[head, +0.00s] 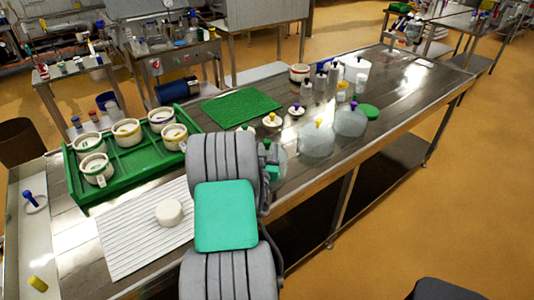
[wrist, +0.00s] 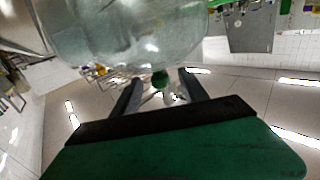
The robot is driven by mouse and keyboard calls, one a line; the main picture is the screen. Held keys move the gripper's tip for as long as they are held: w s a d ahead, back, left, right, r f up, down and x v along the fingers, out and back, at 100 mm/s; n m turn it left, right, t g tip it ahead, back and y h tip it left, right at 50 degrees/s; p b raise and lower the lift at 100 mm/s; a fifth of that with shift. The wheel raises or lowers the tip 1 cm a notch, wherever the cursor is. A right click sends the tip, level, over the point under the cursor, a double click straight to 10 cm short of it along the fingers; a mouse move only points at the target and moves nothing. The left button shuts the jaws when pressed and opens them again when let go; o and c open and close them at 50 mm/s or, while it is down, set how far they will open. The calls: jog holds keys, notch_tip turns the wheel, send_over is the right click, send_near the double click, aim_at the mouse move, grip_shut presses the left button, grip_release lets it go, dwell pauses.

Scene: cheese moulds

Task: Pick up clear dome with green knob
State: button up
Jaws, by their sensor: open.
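The clear dome (head: 280,165) with the green knob stands on the metal table, partly hidden behind my arm in the head view. In the wrist view the dome (wrist: 125,35) fills the top, and its green knob (wrist: 160,80) shows between the fingertips. My gripper (wrist: 159,77) is open, with one finger on each side of the knob and gaps visible. I cannot tell how deep the knob sits between the fingers. In the head view my arm hides most of the gripper.
A clear dome with a yellow knob (head: 317,142) and one with a purple knob (head: 350,121) stand close to the right. Bottles (head: 320,80) stand behind them. A green tray (head: 130,160) holds several white moulds. A white cheese (head: 169,213) lies on a ribbed mat (head: 135,245).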

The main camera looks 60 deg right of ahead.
aim_at(266, 147)
jog(key=p+x, duration=0.1)
jog(key=x, duration=0.2)
jog(key=shift+d+f, duration=0.1)
jog(key=shift+d, duration=0.05)
jog(key=shift+c, duration=0.4)
grip_shut()
dwell(0.8)
